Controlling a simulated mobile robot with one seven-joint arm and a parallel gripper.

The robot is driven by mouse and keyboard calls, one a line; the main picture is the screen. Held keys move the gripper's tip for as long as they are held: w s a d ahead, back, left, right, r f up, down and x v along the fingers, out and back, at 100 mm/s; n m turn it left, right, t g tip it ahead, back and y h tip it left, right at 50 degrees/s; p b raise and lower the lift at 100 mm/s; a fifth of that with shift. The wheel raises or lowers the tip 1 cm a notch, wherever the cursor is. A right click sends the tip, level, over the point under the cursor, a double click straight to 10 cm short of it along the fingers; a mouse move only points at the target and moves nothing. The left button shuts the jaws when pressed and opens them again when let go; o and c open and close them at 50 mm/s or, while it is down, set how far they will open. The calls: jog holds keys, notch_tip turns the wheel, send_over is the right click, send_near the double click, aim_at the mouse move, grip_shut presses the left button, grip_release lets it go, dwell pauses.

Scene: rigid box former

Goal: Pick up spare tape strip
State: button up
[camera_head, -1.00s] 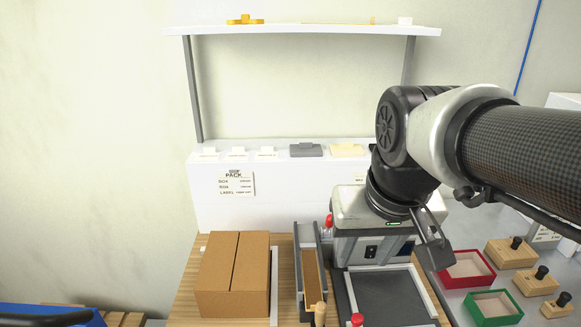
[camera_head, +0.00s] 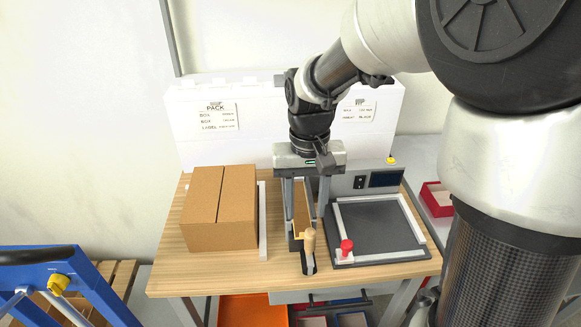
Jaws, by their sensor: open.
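A narrow brown strip (camera_head: 301,207), which looks like the spare tape strip, lies in a slim grey tray (camera_head: 294,242) on the wooden bench. My gripper (camera_head: 306,212) points down over this tray. It is open, with one finger on each side of the strip as seen here. I cannot tell whether the fingers touch the strip or the tray. The gripper body hides the far end of the strip.
A closed cardboard box (camera_head: 220,208) stands left of the tray. A wooden-handled tool (camera_head: 309,242) is at the tray's near end. A dark framed plate (camera_head: 378,228) with a red knob (camera_head: 346,246) lies to the right. A white labelled box (camera_head: 260,115) stands behind.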

aim_at(301, 221)
jog(key=f, duration=0.8)
jog(key=shift+w+f+b, duration=0.1)
jog(key=shift+w+b, duration=0.15)
jog(key=shift+b, duration=0.1)
grip_shut()
